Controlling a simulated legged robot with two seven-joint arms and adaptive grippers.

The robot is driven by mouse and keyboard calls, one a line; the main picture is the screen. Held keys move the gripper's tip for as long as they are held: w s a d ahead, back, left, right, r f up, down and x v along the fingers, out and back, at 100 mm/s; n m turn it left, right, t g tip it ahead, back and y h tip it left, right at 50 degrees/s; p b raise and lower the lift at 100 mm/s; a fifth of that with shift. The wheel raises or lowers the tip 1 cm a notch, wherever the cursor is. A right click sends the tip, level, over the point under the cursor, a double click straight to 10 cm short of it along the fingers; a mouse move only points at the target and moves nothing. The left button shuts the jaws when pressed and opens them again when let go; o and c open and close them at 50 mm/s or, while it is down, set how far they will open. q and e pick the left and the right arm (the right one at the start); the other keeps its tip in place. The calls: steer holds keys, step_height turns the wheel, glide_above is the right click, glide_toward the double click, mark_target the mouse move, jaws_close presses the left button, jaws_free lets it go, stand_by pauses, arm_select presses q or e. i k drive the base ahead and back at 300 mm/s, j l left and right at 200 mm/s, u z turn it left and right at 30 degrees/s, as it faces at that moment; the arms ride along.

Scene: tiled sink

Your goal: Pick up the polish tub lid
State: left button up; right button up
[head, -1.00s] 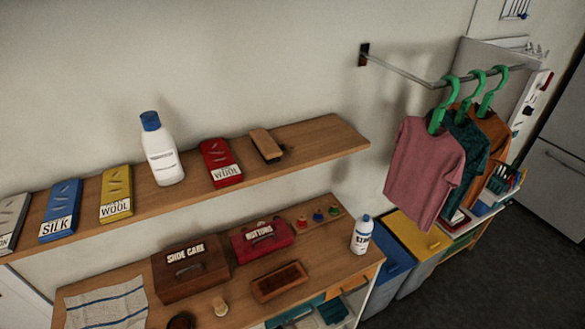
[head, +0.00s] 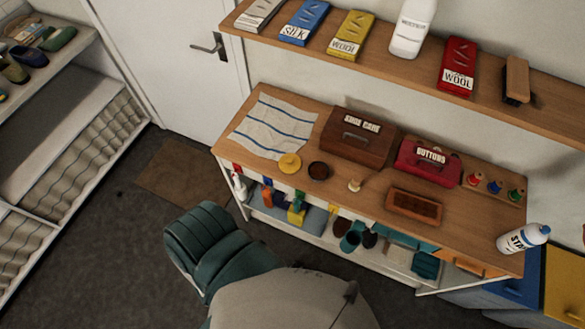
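A round yellow lid (head: 289,163), which looks like the polish tub lid, lies on the wooden bench top near its front edge, at the corner of a striped cloth. A small round dark tub (head: 319,170) stands just right of it, apart from it. Neither of my grippers shows in the head view. A large teal and pale shape fills the bottom middle below the bench; I cannot tell a gripper in it.
A shelf (head: 380,62) with packets runs above. Open floor is at left.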

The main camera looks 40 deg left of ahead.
mark_target(289, 163)
steer(key=u, duration=1.05)
